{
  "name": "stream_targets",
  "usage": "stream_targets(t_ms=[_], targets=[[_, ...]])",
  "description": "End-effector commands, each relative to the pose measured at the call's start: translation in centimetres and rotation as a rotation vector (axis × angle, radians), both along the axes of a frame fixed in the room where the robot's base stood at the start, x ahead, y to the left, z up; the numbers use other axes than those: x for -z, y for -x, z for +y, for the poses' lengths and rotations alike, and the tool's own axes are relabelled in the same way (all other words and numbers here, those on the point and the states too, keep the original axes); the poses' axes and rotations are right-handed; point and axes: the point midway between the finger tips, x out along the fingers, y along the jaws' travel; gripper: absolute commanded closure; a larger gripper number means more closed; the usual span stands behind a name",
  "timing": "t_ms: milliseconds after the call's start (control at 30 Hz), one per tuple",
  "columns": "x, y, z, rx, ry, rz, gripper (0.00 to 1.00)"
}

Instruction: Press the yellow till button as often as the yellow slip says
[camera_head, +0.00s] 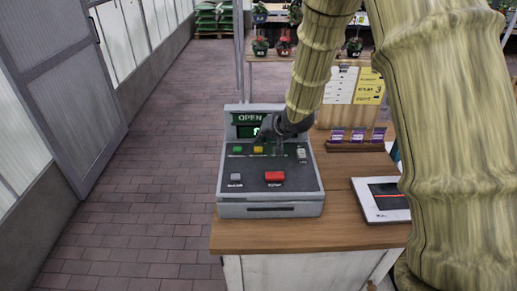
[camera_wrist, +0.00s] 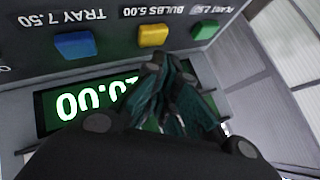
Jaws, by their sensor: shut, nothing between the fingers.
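The grey till (camera_head: 270,195) stands on the wooden counter. Its yellow button (camera_head: 258,149) is in the upper row, and in the wrist view the yellow button (camera_wrist: 153,36) is labelled BULBS 5.00. My gripper (camera_head: 262,138) is shut and empty over the display side of the till; in the wrist view its fingertips (camera_wrist: 158,62) are close beside the yellow button. I cannot tell if they touch it. The green-lit display (camera_wrist: 80,103) seems to read 10.00, partly hidden by the fingers. The yellow slip (camera_head: 369,88) is on a board behind the till; its writing is too small to read.
A green button (camera_wrist: 205,30) and a blue button (camera_wrist: 75,45) flank the yellow one. A red button (camera_head: 274,176) and a grey button (camera_head: 236,177) are nearer the till's front. A tablet (camera_head: 384,200) lies to the right. White slips (camera_head: 341,85) hang beside the yellow slip.

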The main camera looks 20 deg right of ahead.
Motion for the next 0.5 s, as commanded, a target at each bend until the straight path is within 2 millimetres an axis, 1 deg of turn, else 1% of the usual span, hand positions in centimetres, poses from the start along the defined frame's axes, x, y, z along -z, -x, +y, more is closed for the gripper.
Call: stream_targets(t_ms=[333, 500], targets=[[0.06, 0.0, 0.0, 0.0, 0.0, 0.0, 1.0], [0.48, 0.01, 0.01, 0.001, -0.001, 0.0, 1.0]])
